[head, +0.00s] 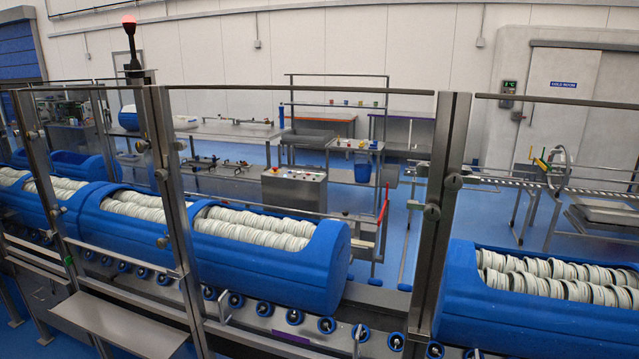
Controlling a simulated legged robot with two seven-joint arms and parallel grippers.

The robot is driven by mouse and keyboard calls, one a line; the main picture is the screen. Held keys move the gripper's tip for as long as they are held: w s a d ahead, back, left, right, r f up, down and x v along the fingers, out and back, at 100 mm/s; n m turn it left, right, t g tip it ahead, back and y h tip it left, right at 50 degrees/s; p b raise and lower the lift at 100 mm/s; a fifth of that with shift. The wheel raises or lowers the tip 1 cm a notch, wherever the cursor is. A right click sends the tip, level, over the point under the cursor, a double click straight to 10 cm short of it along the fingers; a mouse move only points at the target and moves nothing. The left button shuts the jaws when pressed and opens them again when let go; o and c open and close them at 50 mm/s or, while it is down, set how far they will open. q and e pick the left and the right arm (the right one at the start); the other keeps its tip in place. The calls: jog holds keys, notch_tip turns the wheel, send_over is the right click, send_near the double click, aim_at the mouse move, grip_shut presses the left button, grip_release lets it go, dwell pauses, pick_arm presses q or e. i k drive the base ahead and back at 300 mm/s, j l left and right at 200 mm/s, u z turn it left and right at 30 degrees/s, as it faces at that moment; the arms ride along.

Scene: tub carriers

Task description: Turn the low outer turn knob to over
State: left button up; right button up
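Round grey turn knobs sit on the metal guard posts. On the right post (440,190) there is an upper knob (453,182) and a lower knob (432,211). On the left post (170,190) there are several small round fittings, among them a low knob (162,242). I cannot tell from this view which one is the low outer turn knob, nor read its setting. Neither of my grippers shows in the head view.
Clear guard panels stand between the posts. Behind them, blue tubs (265,258) of stacked pale discs sit on a roller conveyor (290,317). Another blue tub (530,312) is at the right. A control box (294,187) and a red-lit signal lamp (130,40) stand further back.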

aim_at(161, 174)
jog(key=i+j, duration=0.1)
jog(key=j, duration=0.35)
jog(key=i+j, duration=0.1)
jog(key=j, duration=0.85)
jog(key=i+j, duration=0.15)
jog(key=j, duration=0.35)
